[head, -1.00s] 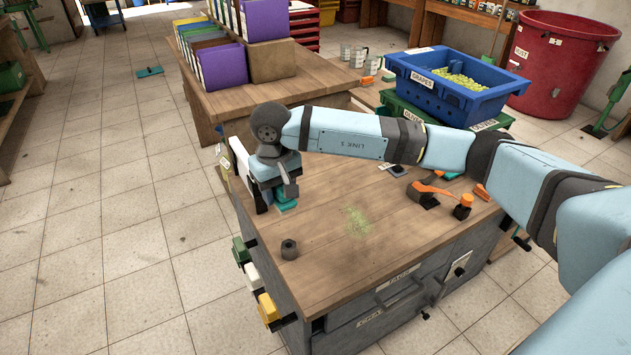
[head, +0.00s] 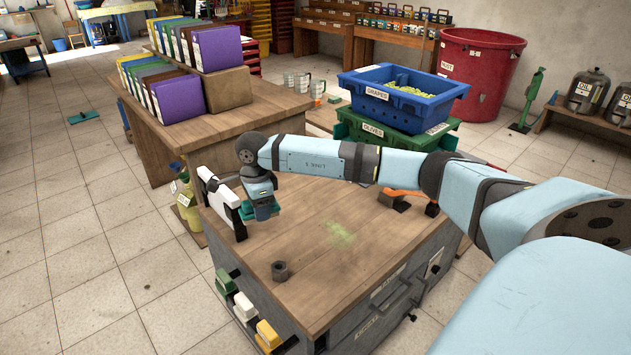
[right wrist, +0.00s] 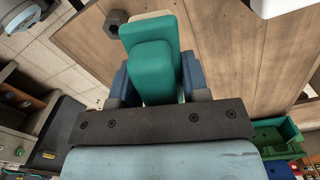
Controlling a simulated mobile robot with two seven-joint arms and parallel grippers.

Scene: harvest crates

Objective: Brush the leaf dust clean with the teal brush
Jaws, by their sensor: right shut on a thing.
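My right gripper (head: 262,208) is shut on the teal brush (head: 245,213) at the far left edge of the wooden workbench (head: 325,280). In the right wrist view the brush's teal body (right wrist: 152,70) sits between the two blue fingers, with a pale strip showing at its far end. I cannot tell whether the brush touches the bench. The leaf dust (head: 340,235) is a faint yellow-green patch on the bench top, to the right of the gripper and apart from the brush. My left gripper is not in view.
A white and black holder (head: 222,205) stands just left of the gripper. A dark hexagonal piece (head: 279,270) lies on the bench's near left. The bench top around the dust is clear.

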